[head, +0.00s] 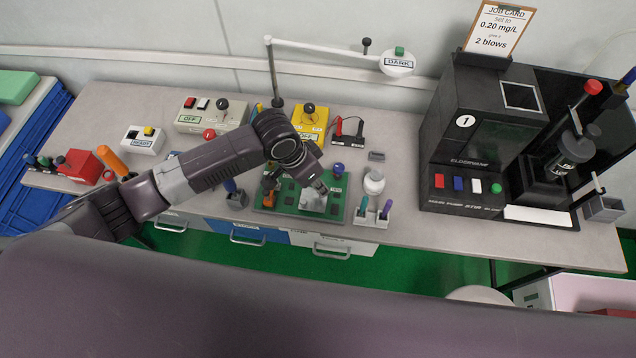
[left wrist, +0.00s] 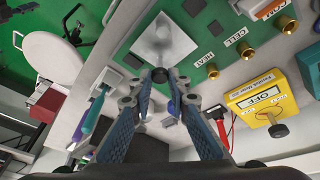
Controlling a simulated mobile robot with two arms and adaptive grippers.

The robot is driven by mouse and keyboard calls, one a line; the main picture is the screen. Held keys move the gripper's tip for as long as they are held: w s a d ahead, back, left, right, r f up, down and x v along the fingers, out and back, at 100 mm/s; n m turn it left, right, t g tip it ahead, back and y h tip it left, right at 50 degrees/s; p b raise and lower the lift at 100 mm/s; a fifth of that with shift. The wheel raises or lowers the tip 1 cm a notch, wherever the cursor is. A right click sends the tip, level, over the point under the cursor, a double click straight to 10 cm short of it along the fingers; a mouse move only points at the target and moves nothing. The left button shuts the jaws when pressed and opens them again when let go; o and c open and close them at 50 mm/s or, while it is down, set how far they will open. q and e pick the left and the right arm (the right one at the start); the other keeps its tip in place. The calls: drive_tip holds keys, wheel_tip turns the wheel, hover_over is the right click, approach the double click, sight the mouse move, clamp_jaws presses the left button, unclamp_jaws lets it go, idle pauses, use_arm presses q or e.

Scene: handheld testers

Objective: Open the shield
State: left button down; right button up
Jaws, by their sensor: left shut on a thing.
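A small pale grey, see-through-looking shield (head: 313,201) stands on the green board (head: 276,217) at the front middle of the bench. In the left wrist view the shield (left wrist: 166,42) is a light square panel just beyond my fingertips. My left gripper (head: 320,187) is over the board, right at the shield. My gripper hides part of the shield in the head view. My right gripper is not in view.
A rack with coloured pens (head: 368,220) and a white round pot (head: 374,182) stand just right of the board. A yellow box (head: 311,122) and a lamp arm marked DARK (head: 397,62) are behind. A black machine (head: 478,140) fills the right side.

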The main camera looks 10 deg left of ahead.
use_arm(q)
drive_tip(key=shift+w+r+g+p, duration=0.35)
drive_tip(key=shift+w+g+p, duration=0.15)
drive_tip(key=shift+w+g, duration=0.15)
drive_tip(key=shift+w+f+g, duration=0.1)
drive_tip(key=shift+w+g, duration=0.3)
drive_tip(key=shift+g, duration=0.35)
drive_tip(key=shift+w+d+f+n+g+b, duration=0.1)
drive_tip(key=shift+w+n+g+b, duration=0.3)
drive_tip(key=shift+g+b, duration=0.45)
drive_tip(key=shift+w+g+b, duration=0.45)
drive_tip(key=shift+g+b, duration=0.1)
drive_tip(key=shift+b, duration=0.35)
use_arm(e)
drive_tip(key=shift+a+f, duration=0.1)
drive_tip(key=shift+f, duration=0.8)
use_arm(q)
drive_tip(key=c, duration=1.8)
unclamp_jaws()
